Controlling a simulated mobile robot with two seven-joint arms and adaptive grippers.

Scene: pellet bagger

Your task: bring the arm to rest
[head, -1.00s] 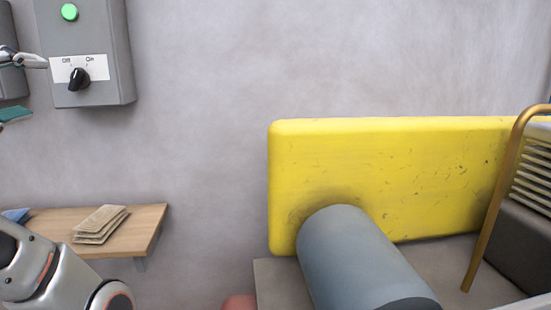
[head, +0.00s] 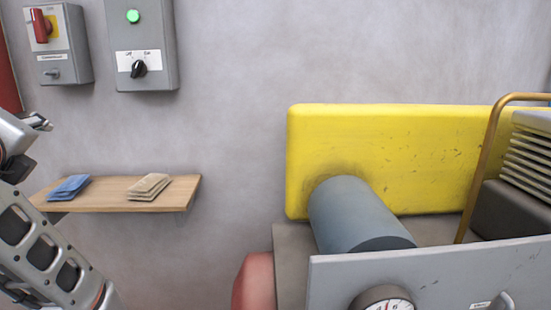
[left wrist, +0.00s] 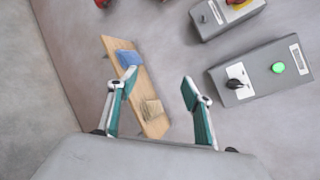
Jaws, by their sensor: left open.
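My left arm (head: 45,240) comes in at the left edge of the head view. My left gripper (head: 38,122) is partly in view there, below the wall boxes and apart from them. In the left wrist view my left gripper (left wrist: 158,80) is open, with two green-padded fingers spread and nothing between them. The grey switch box (head: 160,30) has a lit green lamp (head: 133,16) and a black Off/On knob (head: 139,68) turned toward On. My right gripper is not in view.
A wooden shelf (head: 110,207) holds blue folded bags (head: 68,188) and tan ones (head: 148,186). A red-handled switch box (head: 57,45) hangs at upper left. A yellow guard (head: 400,150), grey cylinder (head: 350,212) and gauge panel (head: 430,275) fill the right. Bare wall lies between.

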